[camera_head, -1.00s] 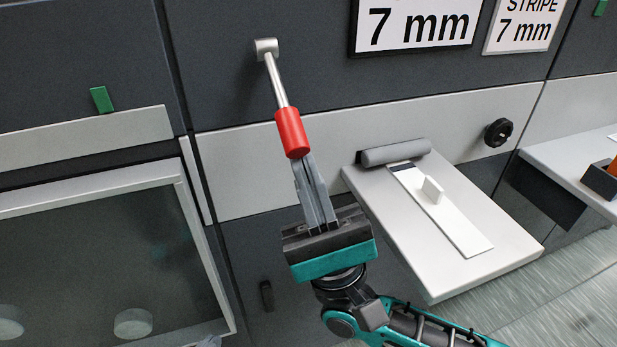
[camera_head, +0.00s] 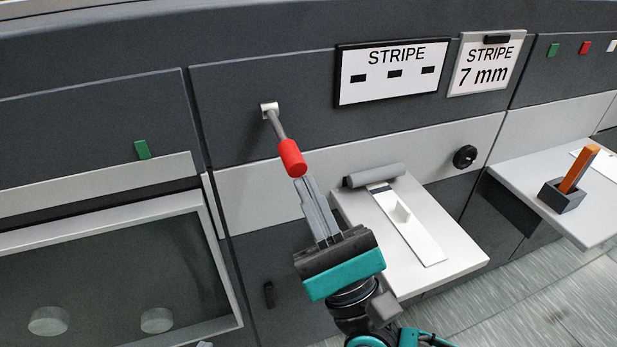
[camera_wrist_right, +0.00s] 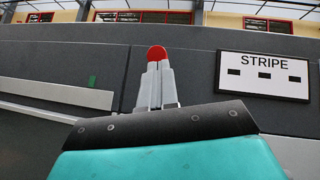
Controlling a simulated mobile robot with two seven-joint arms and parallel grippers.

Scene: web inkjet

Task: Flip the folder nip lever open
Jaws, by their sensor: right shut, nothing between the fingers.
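The folder nip lever is a metal rod with a red grip (camera_head: 291,157), mounted on a pale pivot block on the dark machine panel. It slants down and to the right from the pivot. My right gripper (camera_head: 302,183) is shut and empty, its fingertips at the lower end of the red grip; whether they touch it I cannot tell. In the right wrist view the red grip's end (camera_wrist_right: 157,53) shows just beyond the closed fingertips (camera_wrist_right: 158,66), which hide the rest of the lever. My left gripper is not in view.
A display reading STRIPE with dark blocks (camera_head: 392,72) and a STRIPE 7 mm card (camera_head: 486,64) are on the panel. A pale shelf (camera_head: 452,250) with a grey roller (camera_head: 376,175) juts out right of my gripper. A black knob (camera_head: 464,156) sits beyond.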

